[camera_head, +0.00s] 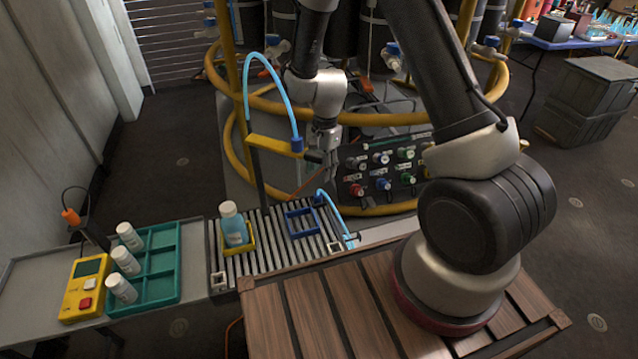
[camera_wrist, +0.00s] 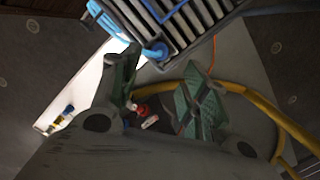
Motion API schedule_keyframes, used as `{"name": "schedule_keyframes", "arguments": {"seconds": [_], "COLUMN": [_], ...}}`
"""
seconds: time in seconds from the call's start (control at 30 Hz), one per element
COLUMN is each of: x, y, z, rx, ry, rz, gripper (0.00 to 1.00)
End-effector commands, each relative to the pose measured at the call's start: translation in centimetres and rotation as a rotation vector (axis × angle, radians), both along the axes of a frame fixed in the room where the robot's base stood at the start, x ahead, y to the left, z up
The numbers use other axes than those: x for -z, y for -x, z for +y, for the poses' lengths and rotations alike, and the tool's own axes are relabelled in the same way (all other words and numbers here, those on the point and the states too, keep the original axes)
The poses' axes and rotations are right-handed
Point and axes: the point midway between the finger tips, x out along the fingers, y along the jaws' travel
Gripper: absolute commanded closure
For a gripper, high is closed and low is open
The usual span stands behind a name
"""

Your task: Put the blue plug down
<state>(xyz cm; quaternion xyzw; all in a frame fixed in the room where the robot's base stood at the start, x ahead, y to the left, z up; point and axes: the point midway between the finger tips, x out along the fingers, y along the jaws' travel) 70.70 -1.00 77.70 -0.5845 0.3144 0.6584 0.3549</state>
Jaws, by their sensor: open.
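A blue plug (camera_head: 318,198) with a short light-blue hose rests at the far right corner of the slatted rack (camera_head: 267,222), beside a blue square frame (camera_head: 301,222). In the wrist view this plug (camera_wrist: 155,51) shows at the rack's edge, just beyond my fingers. A second blue plug (camera_head: 297,145) hangs at the end of an arched light-blue hose by a yellow bracket (camera_head: 268,141). My gripper (camera_head: 327,163) points down above and behind the rack's far edge. In the wrist view its fingers (camera_wrist: 162,78) are spread, with nothing held between them.
A white-capped bottle (camera_head: 233,224) stands in a yellow holder on the rack. Left of it are a teal tray (camera_head: 164,265) with white bottles and a yellow device (camera_head: 86,287). A panel of coloured knobs (camera_head: 385,170) and yellow ring rails (camera_head: 232,150) stand behind.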

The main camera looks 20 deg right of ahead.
Motion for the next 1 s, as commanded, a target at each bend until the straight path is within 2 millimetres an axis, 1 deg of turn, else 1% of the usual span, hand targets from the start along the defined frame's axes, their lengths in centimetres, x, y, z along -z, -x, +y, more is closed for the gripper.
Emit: {"name": "schedule_keyframes", "arguments": {"seconds": [0.03, 0.13, 0.23, 0.37, 0.47, 0.57, 0.6, 0.67, 0.7, 0.77, 0.8, 0.87, 0.9, 0.97, 1.0], "x": [-1.0, -2.3, -2.9, -3.3, -4.8, -8.7, -10.8, -14.3, -16.6, -19.8, -21.7, -24.4, -26.1, -28.3, -29.5], "y": [-0.1, -0.2, -0.2, -0.2, -0.1, 0.2, 0.6, 1.5, 2.4, 3.9, 5.0, 7.0, 8.4, 10.6, 12.2], "z": [-0.1, -0.2, -0.3, -0.3, -0.7, -1.6, -2.2, -3.2, -4.0, -5.1, -5.9, -7.0, -7.8, -8.9, -9.6], "rx": [-0.001, -0.001, 0.0, -0.002, -0.026, -0.094, -0.133, -0.202, -0.252, -0.328, -0.378, -0.451, -0.501, -0.571, -0.619], "ry": [-0.001, 0.0, 0.0, -0.001, -0.005, -0.013, -0.016, -0.017, -0.015, -0.008, -0.001, 0.014, 0.026, 0.047, 0.066], "rz": [-0.003, -0.002, 0.0, -0.001, -0.016, -0.059, -0.082, -0.122, -0.148, -0.188, -0.213, -0.251, -0.276, -0.311, -0.334], "gripper": [0.55, 0.55, 0.55, 0.55, 0.55, 0.55, 0.55, 0.55, 0.55, 0.55, 0.55, 0.55, 0.55, 0.55, 0.55]}}
